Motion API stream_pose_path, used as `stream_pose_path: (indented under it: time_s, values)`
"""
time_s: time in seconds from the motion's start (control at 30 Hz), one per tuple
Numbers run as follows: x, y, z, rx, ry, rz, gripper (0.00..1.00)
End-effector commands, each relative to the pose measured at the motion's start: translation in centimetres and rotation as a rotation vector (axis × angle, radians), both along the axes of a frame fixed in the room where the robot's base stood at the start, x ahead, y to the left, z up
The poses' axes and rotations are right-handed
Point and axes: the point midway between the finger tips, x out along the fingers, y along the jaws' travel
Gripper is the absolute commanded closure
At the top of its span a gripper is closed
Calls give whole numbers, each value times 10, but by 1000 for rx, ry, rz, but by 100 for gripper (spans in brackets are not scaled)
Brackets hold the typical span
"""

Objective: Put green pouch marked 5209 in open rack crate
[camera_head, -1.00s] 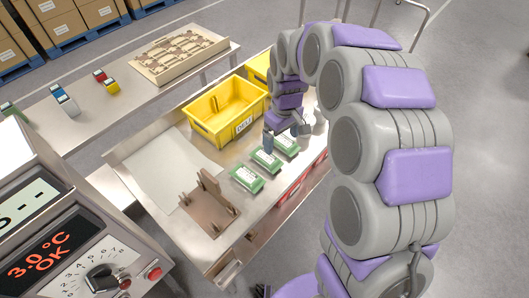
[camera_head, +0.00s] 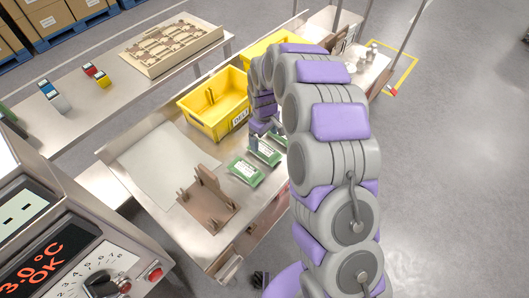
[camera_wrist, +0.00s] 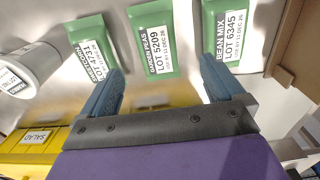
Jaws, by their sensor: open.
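The green pouch marked LOT 5209 (camera_wrist: 153,38), labelled garden peas, lies in the middle of three green pouches. In the head view it is the middle pouch (camera_head: 265,153), partly covered by my gripper. My gripper (camera_wrist: 162,78) is open and empty, its blue fingers apart and pointing toward the middle pouch, with one fingertip to each side of it in the wrist view. My gripper also shows small in the head view (camera_head: 262,136). A yellow open-topped crate (camera_head: 215,130) stands behind the pouches. I cannot tell which crate is the open rack crate.
Pouch LOT 6345 (camera_wrist: 228,32) lies right of the middle pouch, and another green pouch (camera_wrist: 92,46) lies left. A brown stand (camera_head: 205,200) sits on the table beside the pouches. A second yellow crate (camera_head: 262,50) is farther back. A white sheet (camera_head: 160,165) covers the left side.

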Motion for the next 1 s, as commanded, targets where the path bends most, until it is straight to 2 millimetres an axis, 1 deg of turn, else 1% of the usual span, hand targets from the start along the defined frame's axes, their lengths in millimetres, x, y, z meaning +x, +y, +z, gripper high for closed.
stream_pose_path:
  time_s: [0.03, 0.1, 0.2, 0.37, 0.47, 0.6, 0.7, 0.93, 0.97, 1.0]
  values:
    - [-2, -1, -13, -2, 5, 0, 4]
    - [-1, 0, -25, 0, 4, 0, 4]
    - [0, -1, -35, 1, 2, 0, 4]
    - [1, -4, -42, 4, 0, -1, 4]
    - [2, -4, -53, 3, 1, -2, 4]
    - [5, -2, -75, 1, 3, -1, 4]
    - [5, -1, -86, 1, 1, -1, 4]
    - [5, -1, -88, 1, -2, -1, 4]
    - [5, -1, -88, 2, -1, -1, 5]
    - [5, -2, -88, 2, -2, -1, 9]
